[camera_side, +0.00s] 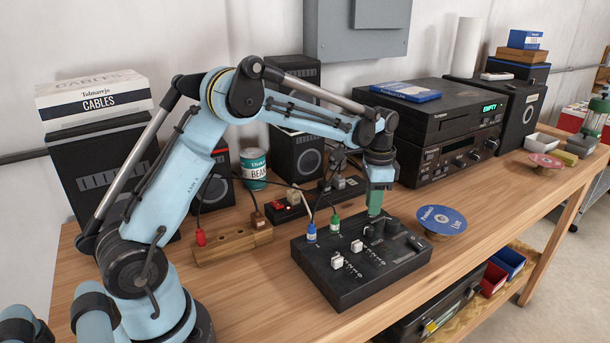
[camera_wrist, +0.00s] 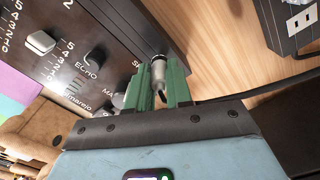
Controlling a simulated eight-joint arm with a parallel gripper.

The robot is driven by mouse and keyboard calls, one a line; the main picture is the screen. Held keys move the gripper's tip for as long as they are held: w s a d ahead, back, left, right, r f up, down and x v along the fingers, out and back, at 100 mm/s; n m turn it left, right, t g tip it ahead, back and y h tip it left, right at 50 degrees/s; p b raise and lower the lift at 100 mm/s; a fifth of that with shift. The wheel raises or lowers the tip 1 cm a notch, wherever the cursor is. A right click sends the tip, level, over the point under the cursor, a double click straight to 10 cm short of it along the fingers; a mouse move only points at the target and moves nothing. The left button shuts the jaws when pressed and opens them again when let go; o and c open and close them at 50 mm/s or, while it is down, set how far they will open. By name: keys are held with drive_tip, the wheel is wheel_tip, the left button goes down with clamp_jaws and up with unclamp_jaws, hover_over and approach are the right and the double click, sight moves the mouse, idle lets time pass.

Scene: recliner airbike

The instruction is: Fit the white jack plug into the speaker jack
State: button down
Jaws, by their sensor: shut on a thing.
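The black mixer box (camera_side: 365,272) lies on the bench, with knobs and white slider caps on top. It also fills the upper left of the wrist view (camera_wrist: 75,45). My gripper (camera_side: 375,203) points down at the box's back right edge. In the wrist view its green fingers (camera_wrist: 159,86) are closed on the pale white-grey jack plug (camera_wrist: 159,72). The plug's far end meets a dark ring at the box's edge; I cannot tell whether it is inside a jack. The plug is hidden by the fingers in the side view. The speaker jack's label is mostly covered.
A blue plug (camera_side: 311,233) and a green plug (camera_side: 334,223) stand at the box's back edge. A red plug (camera_side: 201,238) stands in a wooden block (camera_side: 235,247). A power strip (camera_side: 286,210) lies behind. A blue disc (camera_side: 442,220) lies at right. The front bench is clear.

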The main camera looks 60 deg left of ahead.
drive_tip(key=shift+f, duration=0.4)
drive_tip(key=c, duration=0.9)
unclamp_jaws()
drive_tip(key=shift+c, duration=0.2)
wheel_tip(320, 180, up, 12)
